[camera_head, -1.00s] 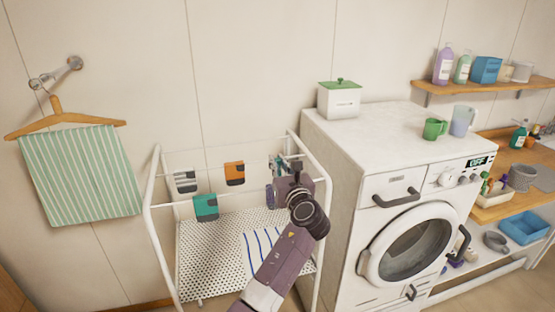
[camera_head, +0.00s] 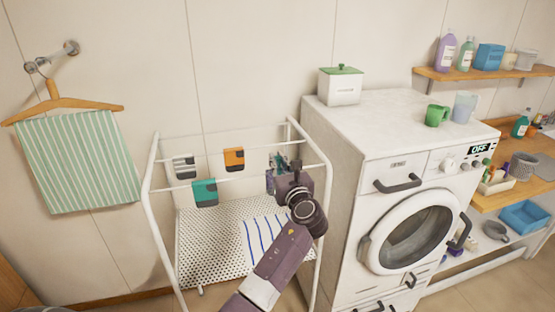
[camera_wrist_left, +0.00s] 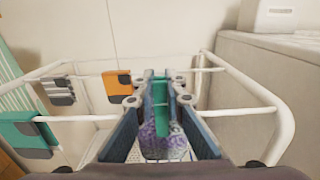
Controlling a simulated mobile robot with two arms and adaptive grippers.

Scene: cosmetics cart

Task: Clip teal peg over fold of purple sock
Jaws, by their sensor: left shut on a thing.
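The teal peg (camera_wrist_left: 160,97) is held between the two fingers of my left gripper (camera_wrist_left: 159,88) in the wrist view. The purple sock (camera_wrist_left: 163,141) is patterned and shows between the fingers, just below the peg. In the head view a sliver of the purple sock (camera_head: 270,182) shows left of my left gripper (camera_head: 279,162), at the right part of the drying rack's front rail. The gripper and wrist hide most of the sock and its fold. I cannot tell whether the peg's jaws straddle the fold. My right gripper is in neither view.
The white drying rack (camera_head: 151,185) surrounds the gripper. A washing machine (camera_head: 345,200) stands close on the right. A striped towel (camera_head: 80,162) hangs on the left wall.

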